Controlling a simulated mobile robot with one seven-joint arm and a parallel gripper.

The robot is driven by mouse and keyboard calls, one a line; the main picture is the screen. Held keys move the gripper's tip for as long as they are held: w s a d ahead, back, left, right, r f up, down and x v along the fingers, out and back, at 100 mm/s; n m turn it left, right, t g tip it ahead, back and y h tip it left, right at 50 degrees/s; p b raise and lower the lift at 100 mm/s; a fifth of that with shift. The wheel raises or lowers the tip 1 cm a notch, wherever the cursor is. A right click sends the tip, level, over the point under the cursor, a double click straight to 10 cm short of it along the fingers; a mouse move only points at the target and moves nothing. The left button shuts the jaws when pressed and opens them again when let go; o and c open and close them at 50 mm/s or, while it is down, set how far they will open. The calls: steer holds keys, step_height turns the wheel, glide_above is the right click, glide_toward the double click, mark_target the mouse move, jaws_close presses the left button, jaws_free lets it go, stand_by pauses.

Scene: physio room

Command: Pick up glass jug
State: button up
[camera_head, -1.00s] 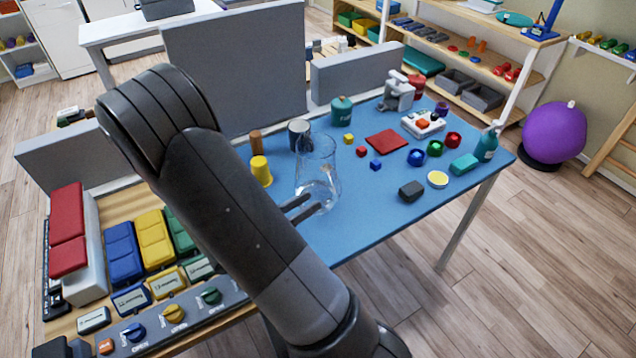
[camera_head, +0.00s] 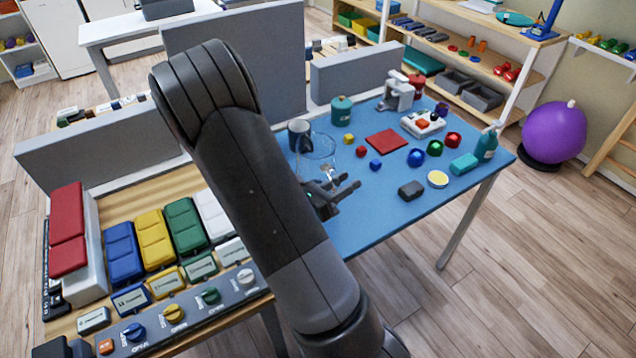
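The clear glass jug (camera_head: 317,149) stands on the blue table just right of my arm. Its rim and upper wall show; my gripper and arm hide much of its lower part. My gripper (camera_head: 350,181) is low over the table, in front of the jug's lower part in the picture. Its two dark fingers point right and look apart, with nothing seen between them. I cannot tell whether they touch the jug.
A dark grey mug (camera_head: 298,130) stands close behind the jug.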

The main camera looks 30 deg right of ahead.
steer(key=shift+c, duration=0.2)
jaws_close()
stand_by(1.1)
